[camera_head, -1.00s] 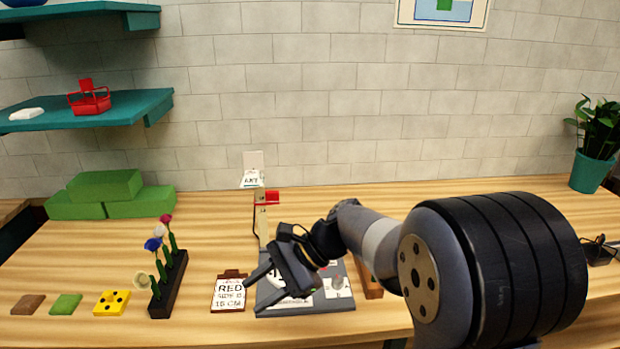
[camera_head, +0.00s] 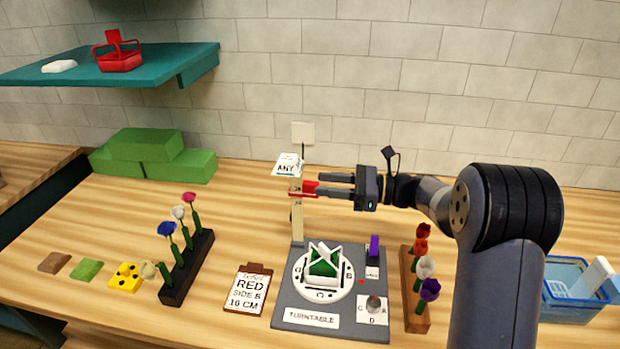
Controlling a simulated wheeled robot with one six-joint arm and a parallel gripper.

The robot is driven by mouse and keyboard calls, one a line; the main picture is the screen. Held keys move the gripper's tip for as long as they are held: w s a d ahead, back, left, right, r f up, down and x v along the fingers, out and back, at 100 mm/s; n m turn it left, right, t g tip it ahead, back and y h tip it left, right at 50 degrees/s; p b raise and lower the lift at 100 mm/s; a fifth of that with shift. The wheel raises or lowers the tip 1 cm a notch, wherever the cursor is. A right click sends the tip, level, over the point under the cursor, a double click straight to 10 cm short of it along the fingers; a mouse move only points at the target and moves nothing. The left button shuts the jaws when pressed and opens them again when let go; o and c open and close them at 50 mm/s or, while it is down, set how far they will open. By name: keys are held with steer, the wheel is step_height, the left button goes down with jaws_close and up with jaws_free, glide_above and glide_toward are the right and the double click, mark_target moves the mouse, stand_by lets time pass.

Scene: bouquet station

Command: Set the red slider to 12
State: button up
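The red slider (camera_head: 309,188) sits on a pale upright post (camera_head: 297,218) behind the turntable board. Marks on the post are too small to read, so I cannot tell its setting. My gripper (camera_head: 322,185) reaches in level from the right, its two fingers one above the other at the slider's right side. Red shows between the fingertips. A gap shows between the fingers, but I cannot tell whether they touch the slider.
The grey turntable board (camera_head: 281,322) carries a white disc with a green piece. Flower racks stand left (camera_head: 188,268) and right (camera_head: 414,290) of it. A blue basket (camera_head: 572,309) sits at right.

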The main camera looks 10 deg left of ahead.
mark_target(308, 191)
steer(key=a, duration=0.5)
steer(key=shift+s+p, duration=0.15)
steer(key=shift+p, duration=0.2)
jaws_close()
